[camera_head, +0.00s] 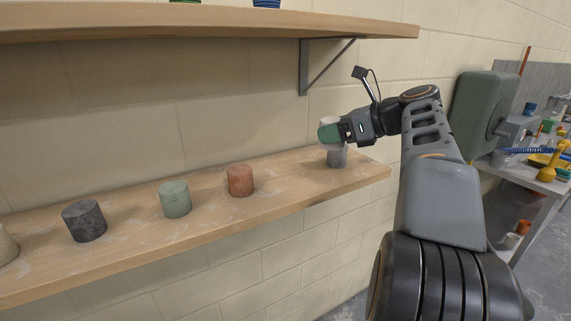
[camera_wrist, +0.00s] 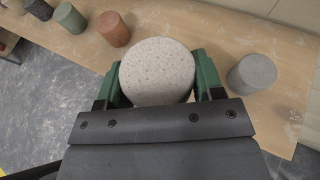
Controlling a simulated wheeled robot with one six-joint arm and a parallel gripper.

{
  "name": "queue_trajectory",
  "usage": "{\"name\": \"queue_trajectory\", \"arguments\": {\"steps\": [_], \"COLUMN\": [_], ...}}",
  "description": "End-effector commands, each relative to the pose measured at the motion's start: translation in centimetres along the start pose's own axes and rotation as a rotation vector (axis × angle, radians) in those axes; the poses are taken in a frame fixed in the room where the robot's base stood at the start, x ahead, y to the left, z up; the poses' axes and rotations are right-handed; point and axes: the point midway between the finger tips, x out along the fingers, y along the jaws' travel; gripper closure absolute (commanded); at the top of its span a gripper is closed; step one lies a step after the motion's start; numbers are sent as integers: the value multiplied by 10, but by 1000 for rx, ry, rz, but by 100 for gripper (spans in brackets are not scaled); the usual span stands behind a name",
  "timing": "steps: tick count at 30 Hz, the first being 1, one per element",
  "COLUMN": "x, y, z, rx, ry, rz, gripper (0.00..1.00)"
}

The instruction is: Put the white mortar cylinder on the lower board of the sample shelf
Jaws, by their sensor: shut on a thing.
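The white mortar cylinder (camera_wrist: 157,70) is speckled and pale, and sits between the two green fingers of my gripper (camera_wrist: 158,78). In the head view, my gripper (camera_head: 333,133) is shut on it over the right end of the lower board (camera_head: 135,216). The top of the white cylinder (camera_head: 330,119) shows above the green finger, which hides most of it. It looks held above the board, but its bottom is hidden.
A grey cylinder (camera_head: 338,158) stands on the board close to my gripper; in the wrist view it is to the right (camera_wrist: 252,74). Red (camera_head: 240,180), green (camera_head: 174,199) and dark (camera_head: 84,221) cylinders stand leftward. The upper board (camera_head: 200,22) hangs above. Bare board lies between red and grey.

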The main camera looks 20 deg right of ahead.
Motion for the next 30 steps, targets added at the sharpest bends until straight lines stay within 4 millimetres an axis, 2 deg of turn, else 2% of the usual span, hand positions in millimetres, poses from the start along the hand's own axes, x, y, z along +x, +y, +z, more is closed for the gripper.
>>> {"name": "queue_trajectory", "arguments": {"steps": [1, 6, 12, 23, 30], "x": [16, 62, 96, 120, 133], "y": [0, -3, -6, -7, -8], "z": [1, -1, -22, -34, -60], "rx": [-2, 0, 1, 0, 1], "ry": [-1, -1, 0, -2, -1], "rz": [8, 7, 4, 3, 1], "gripper": [73, 73, 73, 73, 73]}}
